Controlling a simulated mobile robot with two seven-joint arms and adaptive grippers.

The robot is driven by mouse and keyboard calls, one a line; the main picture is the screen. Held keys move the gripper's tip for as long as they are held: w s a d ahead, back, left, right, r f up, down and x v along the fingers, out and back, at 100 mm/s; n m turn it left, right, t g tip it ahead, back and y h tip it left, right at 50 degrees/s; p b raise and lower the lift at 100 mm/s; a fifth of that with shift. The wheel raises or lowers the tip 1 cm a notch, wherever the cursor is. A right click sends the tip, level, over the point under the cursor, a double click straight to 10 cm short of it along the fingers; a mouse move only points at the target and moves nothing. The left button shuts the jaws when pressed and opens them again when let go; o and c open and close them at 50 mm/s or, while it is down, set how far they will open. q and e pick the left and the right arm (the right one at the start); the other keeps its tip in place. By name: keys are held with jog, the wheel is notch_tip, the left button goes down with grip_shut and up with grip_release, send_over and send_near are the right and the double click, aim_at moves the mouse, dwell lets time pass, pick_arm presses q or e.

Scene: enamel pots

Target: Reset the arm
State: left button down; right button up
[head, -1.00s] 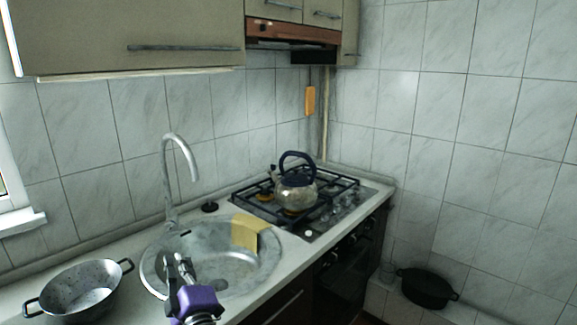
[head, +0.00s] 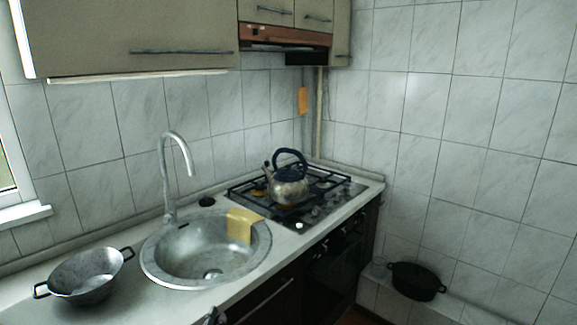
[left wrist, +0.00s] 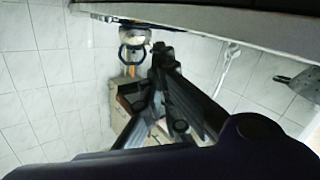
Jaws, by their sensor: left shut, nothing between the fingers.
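My left gripper (head: 214,315) shows only as a small dark tip at the bottom edge of the head view, in front of the counter below the sink. In the left wrist view my left gripper (left wrist: 163,55) is shut and empty, its dark fingers together. That view looks along the fingers past the counter edge, with the kettle (left wrist: 134,42) beyond their tips. My right gripper is in neither view.
A grey two-handled pot (head: 85,276) stands on the counter left of the sink (head: 190,262). A yellow cloth or sponge (head: 243,224) lies over the sink rim. A kettle (head: 290,185) sits on the stove (head: 322,206). A black pot (head: 416,281) stands low at right.

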pick_arm(q)
jog(key=s+f+m+g, duration=0.1)
jog(key=s+f+g, duration=0.2)
jog(key=s, duration=0.9)
jog(key=s+a+f+m+g, duration=0.1)
jog(key=s+f+g, duration=0.1)
jog(key=s+f, duration=0.8)
jog(key=s+a+f+m+g, duration=0.1)
jog(key=s+f, duration=0.6)
jog(key=s, duration=0.8)
jog(key=m+g+p, duration=0.1)
jog(key=g, duration=0.1)
jog(key=shift+s+a+f+g+y, duration=0.2)
jog(key=shift+s+a+g+y, duration=0.05)
jog(key=shift+s+g+y, duration=0.05)
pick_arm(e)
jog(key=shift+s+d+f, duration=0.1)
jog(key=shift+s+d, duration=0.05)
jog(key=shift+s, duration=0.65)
